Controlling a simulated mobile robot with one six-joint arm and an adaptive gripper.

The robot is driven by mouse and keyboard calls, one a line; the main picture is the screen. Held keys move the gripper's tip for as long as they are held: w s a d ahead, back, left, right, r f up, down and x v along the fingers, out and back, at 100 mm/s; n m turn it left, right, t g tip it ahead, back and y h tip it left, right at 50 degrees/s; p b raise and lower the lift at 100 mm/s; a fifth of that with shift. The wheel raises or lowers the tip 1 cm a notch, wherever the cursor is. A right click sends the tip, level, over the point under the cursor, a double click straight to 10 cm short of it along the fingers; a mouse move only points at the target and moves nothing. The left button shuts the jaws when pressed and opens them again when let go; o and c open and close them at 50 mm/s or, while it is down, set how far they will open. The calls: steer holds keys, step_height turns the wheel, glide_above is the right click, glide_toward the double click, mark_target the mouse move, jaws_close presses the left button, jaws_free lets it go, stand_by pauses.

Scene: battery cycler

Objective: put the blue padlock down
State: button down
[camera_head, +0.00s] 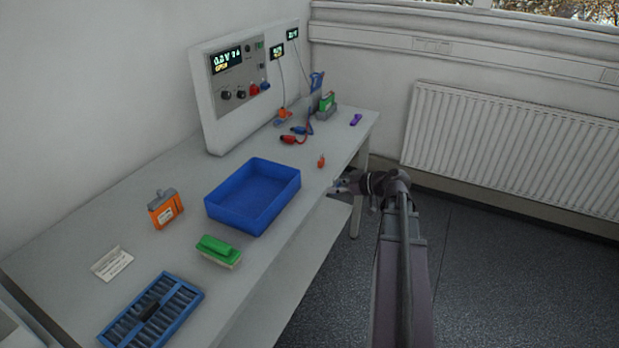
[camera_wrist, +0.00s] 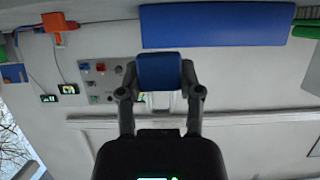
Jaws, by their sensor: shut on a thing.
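The blue padlock (camera_wrist: 160,72) is between the two fingers of my gripper (camera_wrist: 160,90) in the wrist view. Its broad blue face shows, and the fingers press on it from both sides. In the head view my gripper (camera_head: 339,186) is small and dark, just off the front edge of the bench, to the right of the blue tray. The padlock is too small there to make out clearly.
The bench (camera_head: 296,225) holds an open, empty blue tray (camera_head: 285,196), an orange pack (camera_head: 165,208), a green-topped brush (camera_head: 218,250), a blue rack (camera_head: 150,312) and a card (camera_head: 112,262). A small orange object (camera_head: 321,160) stands near my gripper. Leads lie before the cycler panel (camera_head: 204,95).

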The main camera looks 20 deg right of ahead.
steer(key=b, duration=0.1)
glide_above(310, 179)
steer(key=s, duration=0.2)
steer(key=shift+w+f, duration=0.25)
steer(key=shift+f, duration=0.4)
steer(key=shift+w, duration=0.1)
steer(key=shift+w, duration=0.3)
steer(key=shift+w+f+b, duration=0.25)
steer(key=shift+f+b, duration=0.45)
steer(key=shift+b, duration=0.05)
steer(key=shift+f+b, duration=1.15)
steer(key=shift+b, duration=0.05)
steer(key=shift+f, duration=0.2)
steer(key=shift+c, duration=1.3)
jaws_free()
steer(key=shift+r, duration=0.2)
